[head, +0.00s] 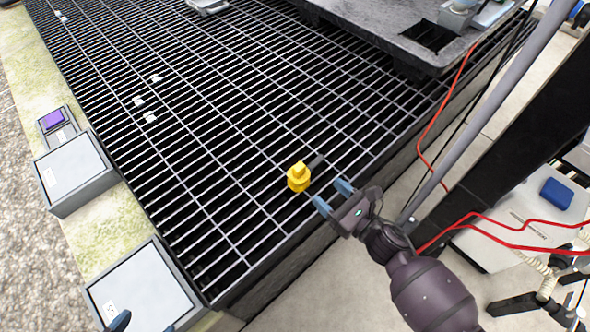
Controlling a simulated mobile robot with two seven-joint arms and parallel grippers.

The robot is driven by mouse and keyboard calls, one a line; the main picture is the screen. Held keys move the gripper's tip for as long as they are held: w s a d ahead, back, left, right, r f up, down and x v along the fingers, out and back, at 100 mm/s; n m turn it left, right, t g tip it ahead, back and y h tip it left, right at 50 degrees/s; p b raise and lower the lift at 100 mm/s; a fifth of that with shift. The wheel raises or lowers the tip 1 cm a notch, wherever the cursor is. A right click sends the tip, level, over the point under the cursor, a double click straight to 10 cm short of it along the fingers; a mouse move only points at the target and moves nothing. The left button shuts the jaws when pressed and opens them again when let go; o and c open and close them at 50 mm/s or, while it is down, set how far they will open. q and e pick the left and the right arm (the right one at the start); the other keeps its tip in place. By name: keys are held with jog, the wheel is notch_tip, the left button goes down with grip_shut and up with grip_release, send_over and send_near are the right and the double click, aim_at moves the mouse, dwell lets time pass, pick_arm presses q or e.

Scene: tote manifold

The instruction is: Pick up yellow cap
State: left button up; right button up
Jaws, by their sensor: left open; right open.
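The yellow cap (298,178) stands on the dark metal grating (215,150), near its right front edge. It has a round base and a narrower top. My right gripper (332,197) comes in from the lower right. Its two blue fingertips are apart, with nothing between them. They are just to the lower right of the cap, and a small gap shows. My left gripper (144,325) shows only as blue fingertips at the bottom left edge, apart, over a grey box. The rest of it is out of view.
Grey boxes with pale tops (75,173) line the left ledge, one with a purple square (54,119). A dark tray (395,35) sits at the back right. Red cables (500,223) and a grey pole (470,125) are on the right. The grating around the cap is mostly clear.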

aim_at(302, 172)
jog(key=x, duration=0.4)
jog(key=shift+w+a+b, duration=0.25)
jog(key=shift+a+b, duration=0.05)
jog(key=shift+w+a+f, duration=0.15)
jog(key=shift+w+a, duration=0.15)
jog(key=shift+a, duration=0.1)
jog(key=shift+w+a+f+b, duration=0.2)
jog(key=shift+w+a+b, duration=0.15)
jog(key=shift+w+a, duration=0.2)
jog(key=shift+w+a+f+b, duration=0.15)
jog(key=shift+w+a+b, duration=0.15)
jog(key=shift+w+a, duration=0.45)
jog(key=shift+a, duration=0.1)
pick_arm(q)
jog(key=shift+f+t, duration=0.15)
jog(key=shift+t, duration=0.35)
pick_arm(e)
jog(key=shift+w+a+r, duration=0.15)
jog(key=shift+w+a, duration=0.05)
jog(key=shift+w, duration=0.05)
